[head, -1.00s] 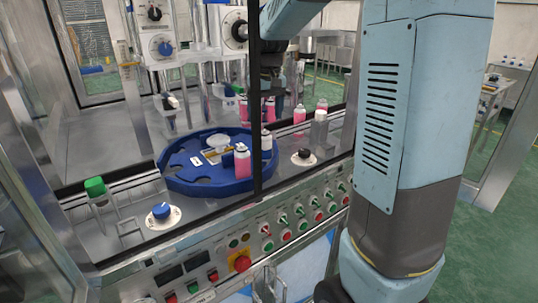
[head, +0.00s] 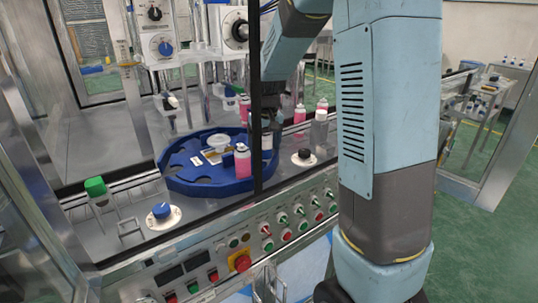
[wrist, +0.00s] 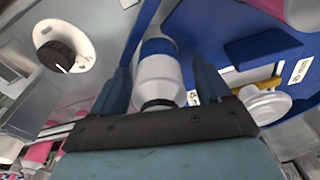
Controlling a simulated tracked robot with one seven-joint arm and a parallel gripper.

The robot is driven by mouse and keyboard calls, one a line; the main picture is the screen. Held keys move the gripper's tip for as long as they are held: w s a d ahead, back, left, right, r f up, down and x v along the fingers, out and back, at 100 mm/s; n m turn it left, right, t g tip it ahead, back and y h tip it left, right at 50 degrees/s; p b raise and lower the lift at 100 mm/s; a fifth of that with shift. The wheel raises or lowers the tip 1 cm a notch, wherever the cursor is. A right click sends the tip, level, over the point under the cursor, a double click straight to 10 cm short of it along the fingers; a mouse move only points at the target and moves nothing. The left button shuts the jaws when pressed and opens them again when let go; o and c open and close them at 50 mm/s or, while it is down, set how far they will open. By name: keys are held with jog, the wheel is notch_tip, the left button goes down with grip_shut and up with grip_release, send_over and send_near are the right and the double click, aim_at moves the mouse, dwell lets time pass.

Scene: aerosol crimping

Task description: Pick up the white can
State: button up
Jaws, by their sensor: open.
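The white can (head: 267,143) stands in the right side of the blue round turntable (head: 205,187), partly hidden behind a dark frame post and my gripper. In the wrist view the can (wrist: 159,72) lies between my two fingers, with a dark top nearest the palm. My gripper (head: 267,122) is at the can's upper part in the head view. In the wrist view my gripper (wrist: 160,80) is open, with visible gaps between the fingers and the can.
A pink can (head: 242,162) stands on the turntable just left of the post. More pink bottles (head: 299,115) stand behind to the right. The dark post (head: 254,100) is close beside my gripper. A black knob (head: 304,154) sits to the right.

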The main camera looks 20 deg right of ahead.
jog(key=shift+c, duration=0.2)
jog(key=c, duration=1)
jog(key=shift+r, duration=0.1)
notch_tip(320, 180, up, 10)
jog(key=shift+f, duration=0.1)
dwell(0.4)
notch_tip(320, 180, up, 5)
dwell(0.9)
dwell(0.4)
